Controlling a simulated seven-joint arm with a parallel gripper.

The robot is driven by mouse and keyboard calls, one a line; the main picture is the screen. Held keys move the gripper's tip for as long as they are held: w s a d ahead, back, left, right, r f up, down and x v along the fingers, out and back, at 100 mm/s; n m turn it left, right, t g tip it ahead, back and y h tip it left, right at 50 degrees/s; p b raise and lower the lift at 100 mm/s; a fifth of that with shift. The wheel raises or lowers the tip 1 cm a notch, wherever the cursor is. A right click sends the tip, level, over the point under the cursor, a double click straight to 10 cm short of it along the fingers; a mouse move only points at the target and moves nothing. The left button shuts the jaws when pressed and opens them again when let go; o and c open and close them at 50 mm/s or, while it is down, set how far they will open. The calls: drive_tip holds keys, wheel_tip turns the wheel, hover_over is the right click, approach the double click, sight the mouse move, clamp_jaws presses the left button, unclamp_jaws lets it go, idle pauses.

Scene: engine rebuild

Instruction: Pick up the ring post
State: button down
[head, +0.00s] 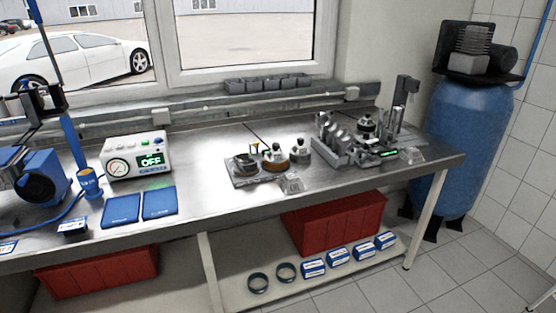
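No part that I can surely tell as the ring post shows in the head view; the small parts are too small to make out. A flat grey plate (242,182) on the middle of the bench carries a dark round part (245,162), a thin yellow-topped piece (254,146) and an amber-and-dark round part (275,160). Another dark-topped round part (299,152) stands at its right. A tall grey upright (402,95) stands at the bench's right end. My gripper is not in view.
The steel bench (205,180) has free room between the blue pads (121,210) and the plate. A control box (137,157) reads OFF. A grey slotted rack (330,148) is at right. Red bins (335,222) and blue boxes (337,257) sit below. A blue tank (460,140) stands beside the bench.

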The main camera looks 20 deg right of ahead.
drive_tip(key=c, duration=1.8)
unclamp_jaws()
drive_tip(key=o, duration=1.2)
